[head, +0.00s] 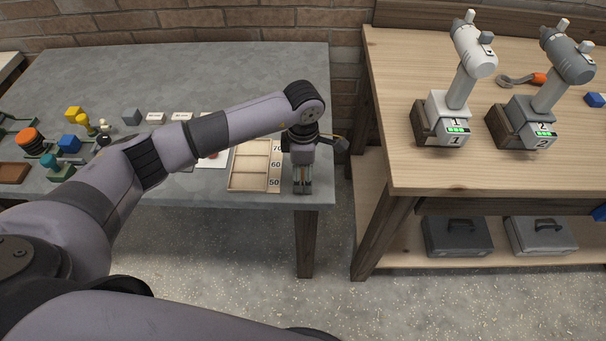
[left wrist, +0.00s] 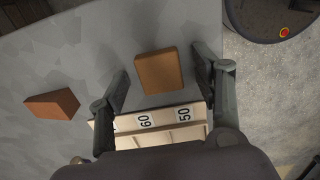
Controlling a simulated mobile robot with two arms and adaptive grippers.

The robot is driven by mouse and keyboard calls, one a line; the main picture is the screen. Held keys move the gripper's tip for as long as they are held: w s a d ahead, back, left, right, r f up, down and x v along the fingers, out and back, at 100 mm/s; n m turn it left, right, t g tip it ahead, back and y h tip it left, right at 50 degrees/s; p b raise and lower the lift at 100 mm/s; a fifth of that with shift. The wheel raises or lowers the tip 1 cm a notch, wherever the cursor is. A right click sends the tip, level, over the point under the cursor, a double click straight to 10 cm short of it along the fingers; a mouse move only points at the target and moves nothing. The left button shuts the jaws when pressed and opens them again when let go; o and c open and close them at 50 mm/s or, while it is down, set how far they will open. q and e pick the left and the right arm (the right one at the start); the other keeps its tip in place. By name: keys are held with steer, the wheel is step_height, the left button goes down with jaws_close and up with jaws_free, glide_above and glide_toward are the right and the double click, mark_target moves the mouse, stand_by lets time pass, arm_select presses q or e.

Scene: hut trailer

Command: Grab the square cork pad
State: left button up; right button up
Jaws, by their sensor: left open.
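The square cork pad (left wrist: 160,72) is a flat orange-brown square, seen in the left wrist view on the grey table, just beyond the wooden tray with number labels. My left gripper (left wrist: 160,85) is open, and the pad lies between and slightly beyond its two fingertips, with a gap on both sides. In the head view my left gripper (head: 302,190) points down at the right front corner of the grey table and hides the pad. My right gripper is not in view.
The labelled tray (head: 250,165) stands close beside the gripper. A reddish-brown block (left wrist: 52,103) lies left of it in the wrist view. The table's front edge is near. A wooden bench (head: 400,70) with two drill-like devices stands at the right, across a gap.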

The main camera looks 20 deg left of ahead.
arm_select(q)
steer(key=shift+c, duration=0.4)
steer(key=c, duration=0.7)
steer(key=shift+r, duration=0.1)
steer(key=shift+c, duration=0.2)
